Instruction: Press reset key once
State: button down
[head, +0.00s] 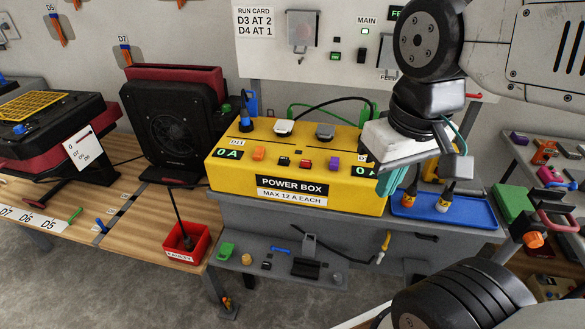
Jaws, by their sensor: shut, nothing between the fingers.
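The yellow power box (225,178) stands on the grey bench, labelled "POWER BOX" and "MAX 12 A EACH". Its left display (229,154) reads 0 A; the right display (366,170) is partly hidden by my arm. Along its upper face sit an orange block (258,153), a small dark key (284,161), a small red key (306,164) and a purple block (334,163). No reset label is readable, so I cannot tell which is the reset key. My gripper (388,186), with teal fingers, is shut and empty at the box's right end, in front of it in the picture; contact is unclear.
A black fan unit (170,135) and a red bin (187,246) are left. A lower shelf holds small parts.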

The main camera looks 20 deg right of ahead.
aim_at(305, 163)
jog(key=u, duration=0.9)
jog(key=k, duration=1.25)
jog(key=u, duration=1.25)
jog(key=i, duration=1.15)
jog(key=z, duration=0.4)
jog(key=i, duration=0.85)
jog(key=z, duration=1.4)
jog(key=i, duration=0.5)
jog(key=z, duration=0.4)
